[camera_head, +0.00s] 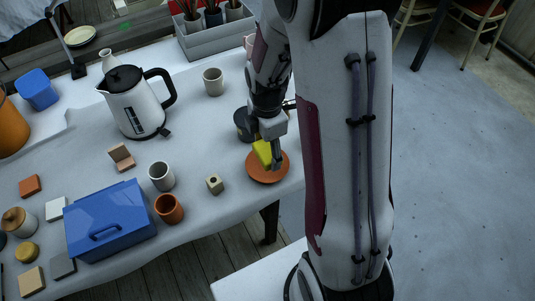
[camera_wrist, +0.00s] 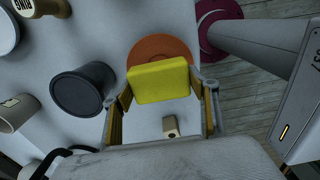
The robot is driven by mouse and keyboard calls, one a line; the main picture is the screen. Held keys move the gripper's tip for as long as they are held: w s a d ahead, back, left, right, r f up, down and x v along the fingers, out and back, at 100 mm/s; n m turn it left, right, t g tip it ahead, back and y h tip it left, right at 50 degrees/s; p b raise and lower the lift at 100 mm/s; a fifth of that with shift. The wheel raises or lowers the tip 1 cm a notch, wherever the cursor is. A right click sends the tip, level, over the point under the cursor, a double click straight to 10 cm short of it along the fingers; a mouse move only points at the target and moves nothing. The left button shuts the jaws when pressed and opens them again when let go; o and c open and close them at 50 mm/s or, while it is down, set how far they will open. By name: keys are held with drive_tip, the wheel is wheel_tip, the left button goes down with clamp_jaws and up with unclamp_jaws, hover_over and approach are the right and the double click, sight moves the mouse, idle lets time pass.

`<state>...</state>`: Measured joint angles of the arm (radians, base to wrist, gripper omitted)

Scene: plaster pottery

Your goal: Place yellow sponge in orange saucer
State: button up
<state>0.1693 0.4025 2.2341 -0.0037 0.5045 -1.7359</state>
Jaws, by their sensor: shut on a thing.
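The yellow sponge (camera_head: 262,152) is in my gripper (camera_head: 268,150), over the orange saucer (camera_head: 268,172) near the table's right edge. In the wrist view the sponge (camera_wrist: 160,81) sits between the two fingers (camera_wrist: 163,90), which close on its sides. The orange saucer (camera_wrist: 158,48) shows behind it, partly covered by the sponge. In the head view the sponge looks tilted and its lower end overlaps the saucer. I cannot tell whether it touches the saucer.
A dark cup (camera_head: 242,124) stands close behind the saucer. A small beige block with a hole (camera_head: 214,184) and a white cup (camera_head: 161,176) are to the left. A kettle (camera_head: 137,105) and a blue box (camera_head: 108,220) are farther left.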

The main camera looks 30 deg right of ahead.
sight(267, 157)
drive_tip(key=shift+f, duration=1.3)
drive_tip(key=shift+f, duration=0.5)
drive_tip(key=o, duration=0.9)
drive_tip(key=shift+c, duration=0.2)
drive_tip(key=shift+r, duration=0.1)
drive_tip(key=shift+r, duration=6.35)
drive_tip(key=shift+r, duration=0.1)
